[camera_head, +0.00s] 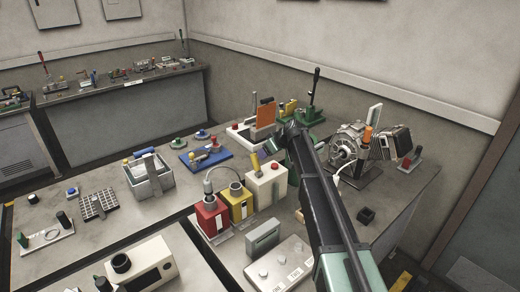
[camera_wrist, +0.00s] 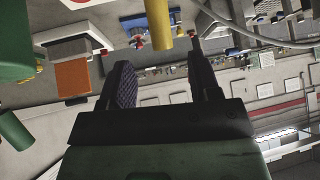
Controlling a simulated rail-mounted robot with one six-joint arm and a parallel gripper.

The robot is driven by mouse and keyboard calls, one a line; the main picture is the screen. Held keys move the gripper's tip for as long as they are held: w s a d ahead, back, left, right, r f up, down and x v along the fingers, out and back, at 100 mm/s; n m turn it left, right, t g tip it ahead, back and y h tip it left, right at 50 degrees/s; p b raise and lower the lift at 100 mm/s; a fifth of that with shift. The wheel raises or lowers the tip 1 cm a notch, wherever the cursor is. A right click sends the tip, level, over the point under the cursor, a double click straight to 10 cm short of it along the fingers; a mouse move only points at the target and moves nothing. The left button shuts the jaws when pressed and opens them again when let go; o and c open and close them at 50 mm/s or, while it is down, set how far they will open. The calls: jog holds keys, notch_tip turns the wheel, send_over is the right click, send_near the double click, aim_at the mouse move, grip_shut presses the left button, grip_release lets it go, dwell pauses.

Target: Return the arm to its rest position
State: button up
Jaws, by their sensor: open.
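My arm (camera_head: 325,195) reaches from the lower right over the workbench. Its gripper (camera_head: 268,155) is above the bench, near the white box with a red mark (camera_head: 268,188) and a yellow cylinder (camera_head: 255,162). In the wrist view, my gripper (camera_wrist: 160,62) shows two dark fingers spread apart, with nothing seen gripped between them. The yellow cylinder (camera_wrist: 158,24) shows just beyond the fingertips; I cannot tell how far away it is. The wrist picture looks upside down.
Red (camera_head: 211,216) and yellow (camera_head: 240,203) containers stand left of my arm. An orange plate on a white block (camera_head: 265,113), a green lever fixture (camera_head: 311,112) and a metal motor-like unit (camera_head: 350,150) stand close around it. The grey bin (camera_head: 150,181) is farther left.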

jog(key=shift+s+d+r, duration=0.15)
jog(key=shift+d+r, duration=0.05)
jog(key=s+d+f+m+g+h+b, duration=0.1)
jog(key=s+d+f+m+h+b, duration=0.1)
jog(key=s, duration=1.2)
jog(key=s+d+f+m+g+h+b, duration=0.2)
jog(key=s+f, duration=0.3)
jog(key=s, duration=0.9)
jog(key=s+d+f+m+g+h+b, duration=0.2)
jog(key=s+f+m, duration=0.1)
jog(key=s, duration=1.1)
jog(key=shift+d+f+m+b, duration=0.25)
jog(key=shift+m+b, duration=0.1)
jog(key=shift+m, duration=0.45)
